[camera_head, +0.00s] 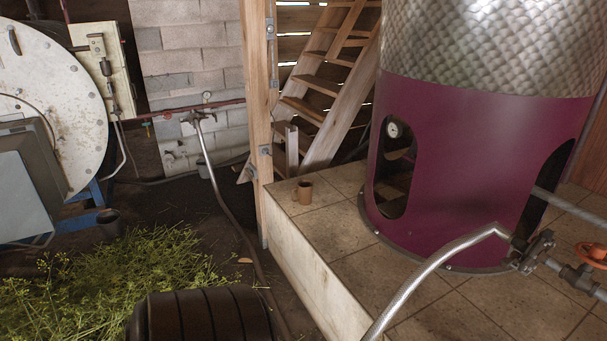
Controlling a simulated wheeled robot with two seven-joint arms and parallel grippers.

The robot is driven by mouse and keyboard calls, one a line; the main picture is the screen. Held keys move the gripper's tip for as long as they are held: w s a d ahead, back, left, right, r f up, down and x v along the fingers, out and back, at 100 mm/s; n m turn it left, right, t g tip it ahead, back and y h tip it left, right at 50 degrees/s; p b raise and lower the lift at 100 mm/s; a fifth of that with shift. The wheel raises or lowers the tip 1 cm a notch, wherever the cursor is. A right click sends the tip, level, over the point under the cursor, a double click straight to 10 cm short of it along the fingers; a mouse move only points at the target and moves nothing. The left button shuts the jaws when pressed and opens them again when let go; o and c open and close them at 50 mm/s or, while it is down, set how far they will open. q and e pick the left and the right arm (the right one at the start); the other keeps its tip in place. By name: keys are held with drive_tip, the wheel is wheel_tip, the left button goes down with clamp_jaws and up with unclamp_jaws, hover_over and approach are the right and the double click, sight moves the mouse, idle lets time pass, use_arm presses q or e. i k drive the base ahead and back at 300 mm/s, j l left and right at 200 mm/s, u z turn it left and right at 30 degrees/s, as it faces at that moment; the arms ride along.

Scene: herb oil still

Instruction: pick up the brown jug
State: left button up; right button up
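No gripper shows in the head view, so neither can be placed relative to the jug.
A braided hose (430,270) arches at front right.

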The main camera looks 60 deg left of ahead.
sight(302, 194)
drive_tip(key=u, duration=2.1)
drive_tip(key=i+j+z, duration=0.1)
drive_tip(key=z, duration=0.65)
drive_tip(key=i+j+z, duration=0.4)
drive_tip(key=j, duration=0.25)
drive_tip(key=i+j+z, duration=0.2)
drive_tip(key=j, duration=0.2)
drive_tip(key=j+z, duration=0.2)
drive_tip(key=j, duration=0.15)
drive_tip(key=i+j+z, duration=0.2)
drive_tip(key=j, duration=0.2)
drive_tip(key=k, duration=0.1)
